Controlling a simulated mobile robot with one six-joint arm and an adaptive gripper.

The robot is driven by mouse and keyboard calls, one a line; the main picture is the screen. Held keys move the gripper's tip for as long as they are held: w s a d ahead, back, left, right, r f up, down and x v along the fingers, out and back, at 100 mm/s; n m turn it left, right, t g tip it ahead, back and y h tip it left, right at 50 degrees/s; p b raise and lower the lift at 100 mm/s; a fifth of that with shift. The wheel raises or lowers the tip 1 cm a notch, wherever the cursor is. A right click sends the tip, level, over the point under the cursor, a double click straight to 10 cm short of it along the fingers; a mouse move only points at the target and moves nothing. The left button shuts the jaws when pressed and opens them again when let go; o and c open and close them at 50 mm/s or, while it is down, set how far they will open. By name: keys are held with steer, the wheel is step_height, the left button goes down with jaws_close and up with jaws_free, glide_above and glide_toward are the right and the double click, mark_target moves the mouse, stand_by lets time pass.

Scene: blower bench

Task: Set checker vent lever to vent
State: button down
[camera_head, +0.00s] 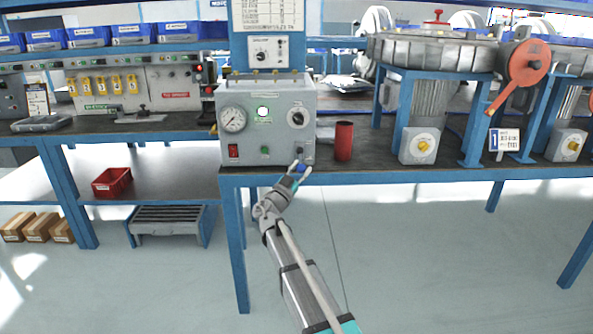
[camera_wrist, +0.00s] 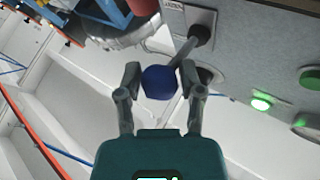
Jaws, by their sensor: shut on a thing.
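The checker (camera_head: 265,108) is a grey box on the bench, with a gauge, a green light and a dial on its front. In the wrist view, the vent lever (camera_wrist: 186,50) is a thin metal rod running from a dark pivot (camera_wrist: 201,33) on a plate to a round blue knob (camera_wrist: 159,83). My gripper (camera_wrist: 163,80) is shut on this blue knob, one finger on each side.
A red cylinder (camera_head: 344,141) stands on the bench just right of the checker. A grey box with a yellow knob (camera_head: 419,145) stands further right. A lit green light (camera_wrist: 261,104) shows right of the lever in the wrist view. The floor (camera_head: 430,240) in front is clear.

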steer(key=shift+d+f, duration=0.1)
steer(key=shift+d, duration=0.25)
steer(key=shift+c, duration=1.4)
jaws_free()
steer(key=shift+a, duration=0.15)
